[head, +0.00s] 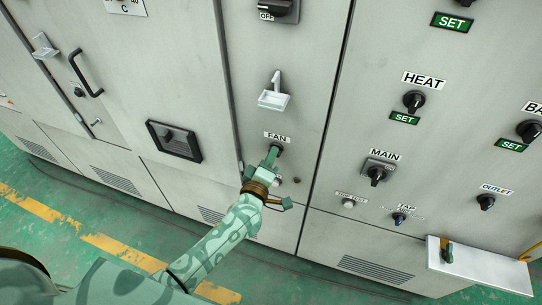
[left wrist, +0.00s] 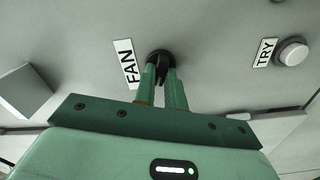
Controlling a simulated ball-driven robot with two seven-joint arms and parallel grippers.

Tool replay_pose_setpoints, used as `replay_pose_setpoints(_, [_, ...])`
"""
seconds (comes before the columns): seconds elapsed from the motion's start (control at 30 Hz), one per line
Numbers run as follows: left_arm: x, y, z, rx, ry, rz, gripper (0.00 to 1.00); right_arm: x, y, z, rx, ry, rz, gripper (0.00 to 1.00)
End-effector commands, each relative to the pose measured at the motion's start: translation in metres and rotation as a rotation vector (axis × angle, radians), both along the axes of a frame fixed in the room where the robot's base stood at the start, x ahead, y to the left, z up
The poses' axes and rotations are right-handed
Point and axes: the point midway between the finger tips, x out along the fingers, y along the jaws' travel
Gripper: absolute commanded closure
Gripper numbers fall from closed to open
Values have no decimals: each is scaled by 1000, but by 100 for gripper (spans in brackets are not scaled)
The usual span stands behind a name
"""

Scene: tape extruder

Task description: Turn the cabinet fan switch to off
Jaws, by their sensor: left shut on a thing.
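The fan switch (left wrist: 160,61) is a black rotary knob on the grey cabinet front (head: 230,70), next to a white FAN label (head: 277,136). In the head view, my left gripper (head: 275,151) reaches up to the knob just below that label and covers most of it. In the left wrist view, the two green fingers (left wrist: 165,88) are closed on either side of the knob's grip. The dark round base of the knob shows beyond the fingertips. Markings for the switch's positions cannot be read. My right gripper is not in view.
A white handle (head: 274,92) sticks out above the FAN label. A TRY button (left wrist: 292,52) is near the fan switch. The MAIN switch (head: 376,174) and HEAT knob (head: 414,101) are to the right. A white box (head: 478,267) juts out at lower right. Green floor lies in front.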

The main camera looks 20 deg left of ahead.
Motion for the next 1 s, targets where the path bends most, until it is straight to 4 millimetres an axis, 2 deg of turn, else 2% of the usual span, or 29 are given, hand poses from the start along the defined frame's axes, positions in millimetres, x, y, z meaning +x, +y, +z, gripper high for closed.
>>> replay_pose_setpoints(0.2, [0, 1, -1, -166, 7, 0, 100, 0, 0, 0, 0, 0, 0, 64])
replay_pose_setpoints(0.5, [0, 1, -2, -310, 11, 1, 100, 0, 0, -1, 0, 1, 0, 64])
replay_pose_setpoints(1.0, [0, 1, -2, -356, 13, 2, 100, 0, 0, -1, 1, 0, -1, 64])
